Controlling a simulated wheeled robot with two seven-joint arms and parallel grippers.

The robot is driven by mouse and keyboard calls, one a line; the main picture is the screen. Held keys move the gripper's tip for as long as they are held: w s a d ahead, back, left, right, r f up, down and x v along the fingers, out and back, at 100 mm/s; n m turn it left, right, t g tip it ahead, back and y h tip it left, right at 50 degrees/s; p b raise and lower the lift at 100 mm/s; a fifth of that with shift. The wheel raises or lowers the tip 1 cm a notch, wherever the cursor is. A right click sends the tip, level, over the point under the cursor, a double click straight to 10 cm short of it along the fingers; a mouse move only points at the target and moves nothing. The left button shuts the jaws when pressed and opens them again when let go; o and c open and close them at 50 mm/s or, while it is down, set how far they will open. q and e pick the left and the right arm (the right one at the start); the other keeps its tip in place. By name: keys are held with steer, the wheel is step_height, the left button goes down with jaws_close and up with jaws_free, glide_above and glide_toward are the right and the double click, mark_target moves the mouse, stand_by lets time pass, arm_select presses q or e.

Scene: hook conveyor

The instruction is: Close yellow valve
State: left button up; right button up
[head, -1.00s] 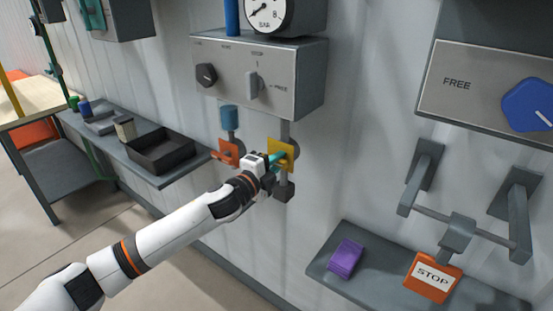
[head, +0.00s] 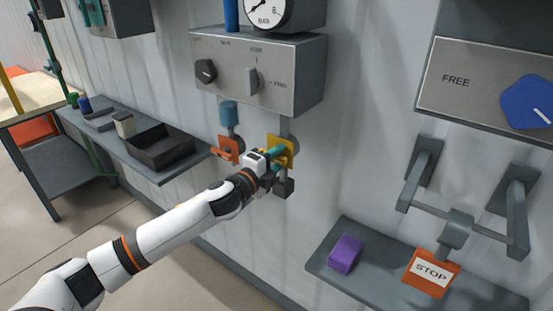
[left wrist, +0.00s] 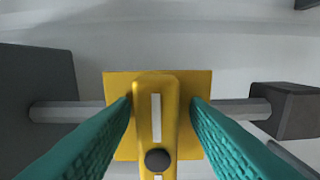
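The yellow valve shows in the head view as a yellow plate (head: 288,153) on a vertical pipe below the grey control box. In the left wrist view its yellow handle (left wrist: 157,110) stands in front of the plate, crosswise to the grey pipe. It has a white stripe and a dark round knob. My left gripper (left wrist: 161,106) has its teal fingers on either side of the handle. A narrow gap shows at the right finger; the left fingertip is very close to the handle, and I cannot tell if it touches. My right gripper is not in view.
An orange valve (head: 229,150) sits just left of the yellow one. The grey control box (head: 268,80) with two knobs is above. A shelf with a black tray (head: 160,147) is at left. A lower right shelf holds a purple block (head: 344,253); an orange STOP sign (head: 431,273) hangs there.

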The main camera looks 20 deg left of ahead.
arm_select(q)
steer(key=shift+s+a, duration=0.2)
steer(key=shift+s, duration=0.25)
steer(key=b+v, duration=0.3)
steer(key=v, duration=0.8)
